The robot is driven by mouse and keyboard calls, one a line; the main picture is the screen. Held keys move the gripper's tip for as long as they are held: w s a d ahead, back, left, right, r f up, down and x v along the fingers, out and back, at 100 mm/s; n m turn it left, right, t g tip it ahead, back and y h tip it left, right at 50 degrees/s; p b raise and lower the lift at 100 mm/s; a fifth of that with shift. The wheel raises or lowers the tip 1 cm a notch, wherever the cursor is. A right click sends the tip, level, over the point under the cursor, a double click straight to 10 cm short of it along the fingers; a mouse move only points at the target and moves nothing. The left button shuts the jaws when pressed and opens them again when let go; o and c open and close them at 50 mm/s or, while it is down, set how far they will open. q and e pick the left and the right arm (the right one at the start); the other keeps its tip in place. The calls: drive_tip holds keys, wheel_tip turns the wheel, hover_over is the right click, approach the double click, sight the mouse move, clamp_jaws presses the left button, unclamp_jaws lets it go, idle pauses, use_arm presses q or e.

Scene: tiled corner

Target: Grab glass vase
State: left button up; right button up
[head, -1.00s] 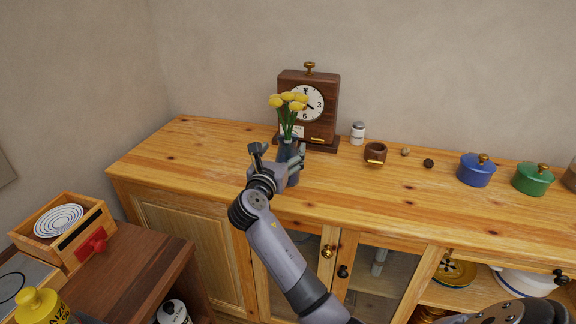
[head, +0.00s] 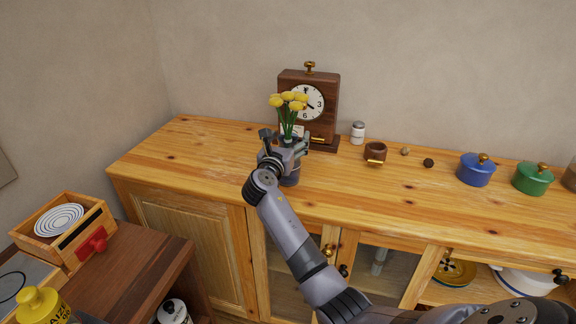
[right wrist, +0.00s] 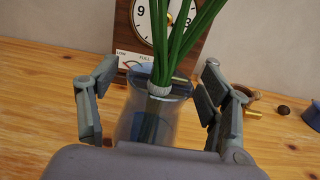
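The glass vase (head: 291,178) stands upright on the wooden cabinet, in front of the clock, with yellow flowers (head: 288,100) in it. In the right wrist view the clear bluish vase (right wrist: 147,122) shows green stems inside and a pale ring at its neck. My right gripper (head: 285,139) is at the vase and hides part of its front in the head view. Its fingers are open, one on each side of the vase's upper part, with visible gaps in the right wrist view (right wrist: 157,85). My left gripper is not in view.
The wooden clock (head: 322,89) stands close behind the vase. To the right are a white jar (head: 357,132), a small brown pot (head: 375,153), a blue pot (head: 475,171) and a green pot (head: 532,179). The cabinet top (head: 190,160) left of the vase is clear.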

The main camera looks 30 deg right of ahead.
clamp_jaws()
idle(0.8)
